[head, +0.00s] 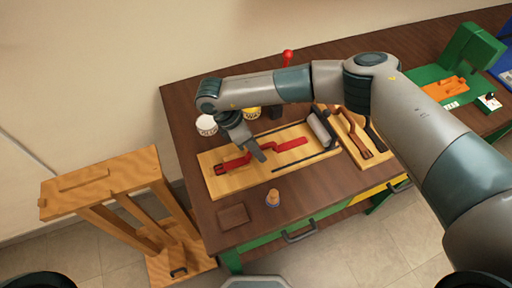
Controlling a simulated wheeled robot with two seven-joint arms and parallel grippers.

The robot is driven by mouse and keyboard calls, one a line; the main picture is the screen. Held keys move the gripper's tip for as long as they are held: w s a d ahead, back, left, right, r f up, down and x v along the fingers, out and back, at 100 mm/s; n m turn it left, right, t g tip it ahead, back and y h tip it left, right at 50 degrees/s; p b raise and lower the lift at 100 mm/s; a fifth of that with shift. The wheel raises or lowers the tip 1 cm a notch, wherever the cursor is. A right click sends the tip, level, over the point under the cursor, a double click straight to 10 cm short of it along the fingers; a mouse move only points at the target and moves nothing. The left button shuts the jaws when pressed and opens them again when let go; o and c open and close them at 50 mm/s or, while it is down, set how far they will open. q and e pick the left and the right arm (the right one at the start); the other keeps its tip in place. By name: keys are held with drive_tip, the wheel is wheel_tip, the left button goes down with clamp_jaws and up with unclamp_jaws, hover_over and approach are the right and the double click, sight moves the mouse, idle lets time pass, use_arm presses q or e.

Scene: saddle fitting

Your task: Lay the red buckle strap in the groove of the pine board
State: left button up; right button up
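The red buckle strap (290,145) lies across the pine board (215,187), bent in the middle, with its buckle end at the left. Whether any part of it sits in a groove is too small to tell. Thin dark lines run along the board, one near its front edge and one near its back. My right gripper (257,156) points down at the middle of the strap, and its arm reaches over from the right. The fingers are too small and partly hidden to show whether they hold the strap. My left gripper is not in view.
A grey roller-like tool (321,128) lies at the board's right end. A second board with brown straps (357,138) is beyond it. A white cup (206,125) and a yellow tin (252,112) stand behind. A small jar (272,197) and brown block (233,216) are in front.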

drive_tip(key=shift+r, duration=0.1)
drive_tip(key=shift+a+r+b, duration=0.3)
drive_tip(key=shift+r+b, duration=0.05)
drive_tip(key=shift+r, duration=0.1)
drive_tip(key=b+v, duration=0.3)
drive_tip(key=v, duration=0.7)
drive_tip(key=shift+r+b, duration=0.35)
drive_tip(key=shift+b, duration=0.05)
